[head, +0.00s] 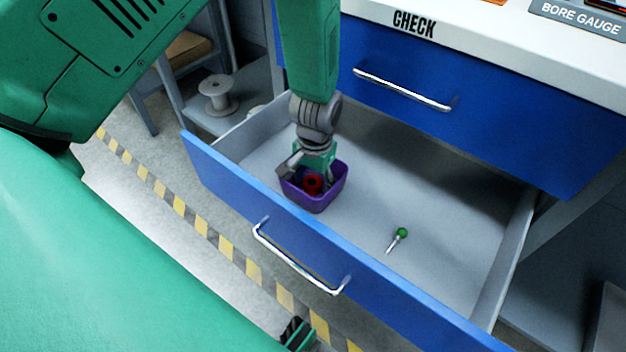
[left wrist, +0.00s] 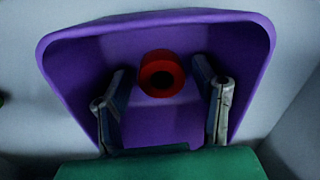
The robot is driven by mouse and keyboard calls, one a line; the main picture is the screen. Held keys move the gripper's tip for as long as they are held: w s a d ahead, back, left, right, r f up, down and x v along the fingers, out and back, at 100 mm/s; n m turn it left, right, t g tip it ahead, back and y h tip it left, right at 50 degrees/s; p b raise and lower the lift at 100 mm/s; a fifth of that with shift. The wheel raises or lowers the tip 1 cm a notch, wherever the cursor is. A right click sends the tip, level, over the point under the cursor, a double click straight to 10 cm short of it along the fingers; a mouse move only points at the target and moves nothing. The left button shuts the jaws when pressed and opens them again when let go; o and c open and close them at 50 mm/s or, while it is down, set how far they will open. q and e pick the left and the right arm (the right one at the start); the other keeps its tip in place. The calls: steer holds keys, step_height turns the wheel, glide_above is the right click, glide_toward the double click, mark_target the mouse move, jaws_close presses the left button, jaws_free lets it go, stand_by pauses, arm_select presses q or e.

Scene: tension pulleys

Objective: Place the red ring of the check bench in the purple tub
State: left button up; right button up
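The red ring (head: 313,184) is inside the purple tub (head: 322,204), which stands in the open drawer. In the left wrist view the red ring (left wrist: 161,74) shows near the middle of the purple tub (left wrist: 84,62), with its dark bore facing the camera. My left gripper (head: 308,176) reaches down into the tub from above. In the left wrist view the fingers of my left gripper (left wrist: 163,88) are spread on either side of the ring, with visible gaps to it. Whether the ring rests on the tub floor is hard to tell.
The blue-fronted drawer (head: 215,176) is pulled out below the check bench (head: 470,38). A green-headed pin (head: 401,234) lies on the drawer floor, right of the tub. The drawer walls surround the tub. A closed drawer (head: 500,130) sits above. A grey spool (head: 217,95) stands at left.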

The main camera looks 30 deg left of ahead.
arm_select(q)
steer(key=shift+d+r, duration=0.1)
arm_select(e)
steer(key=shift+d, duration=0.1)
arm_select(q)
steer(key=shift+r, duration=0.35)
step_height(320, 180, up, 11)
steer(key=p, duration=0.5)
steer(key=shift+d+r, duration=0.2)
arm_select(e)
step_height(320, 180, up, 5)
steer(key=shift+r, duration=0.1)
